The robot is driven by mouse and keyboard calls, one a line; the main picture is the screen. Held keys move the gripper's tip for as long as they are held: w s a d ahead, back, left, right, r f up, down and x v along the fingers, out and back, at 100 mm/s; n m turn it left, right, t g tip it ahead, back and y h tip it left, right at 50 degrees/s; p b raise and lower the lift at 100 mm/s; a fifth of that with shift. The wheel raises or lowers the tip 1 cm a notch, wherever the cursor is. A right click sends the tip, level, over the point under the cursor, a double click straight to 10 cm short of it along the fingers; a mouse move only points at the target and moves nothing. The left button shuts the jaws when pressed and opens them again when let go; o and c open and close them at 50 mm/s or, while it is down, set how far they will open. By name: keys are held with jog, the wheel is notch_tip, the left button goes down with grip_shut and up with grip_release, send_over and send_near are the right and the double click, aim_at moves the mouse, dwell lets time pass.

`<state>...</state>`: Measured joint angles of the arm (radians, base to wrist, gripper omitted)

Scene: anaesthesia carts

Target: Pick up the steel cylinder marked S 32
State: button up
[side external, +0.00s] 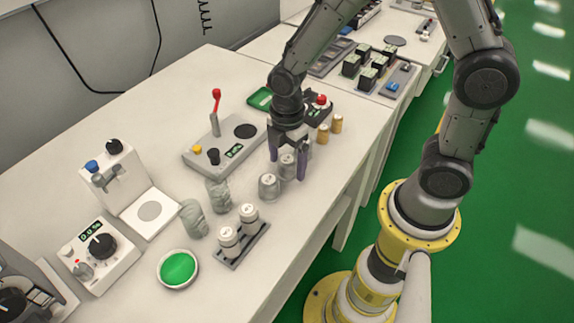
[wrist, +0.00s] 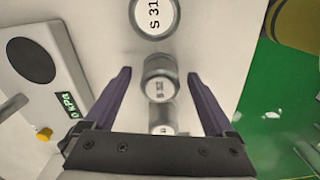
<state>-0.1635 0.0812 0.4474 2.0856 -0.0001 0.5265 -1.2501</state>
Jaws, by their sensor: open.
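The steel cylinder that appears to be marked S 32 (wrist: 158,88) stands upright in the middle of the wrist view, its label small and a little blurred. It also shows in the side external view (side external: 287,169), between my fingers. My gripper (side external: 288,166) is open and points down, with one purple finger on each side of this cylinder; whether they touch it I cannot tell. In the wrist view the fingertips (wrist: 160,76) stand apart, with gaps to the cylinder. A cylinder marked S 31 (wrist: 154,16) stands clear of the fingers and also shows in the side external view (side external: 268,187).
A third cylinder (wrist: 162,128) stands in line behind, partly hidden by my gripper. A grey device with a red-tipped lever (side external: 215,120) stands left of my gripper. Brass cylinders (side external: 336,123) stand beyond it. A rack with white-topped cylinders (side external: 243,245) is nearer. The table's edge lies to the right.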

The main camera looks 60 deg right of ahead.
jog(key=shift+c, duration=0.2)
grip_shut()
jog(key=shift+r, duration=0.1)
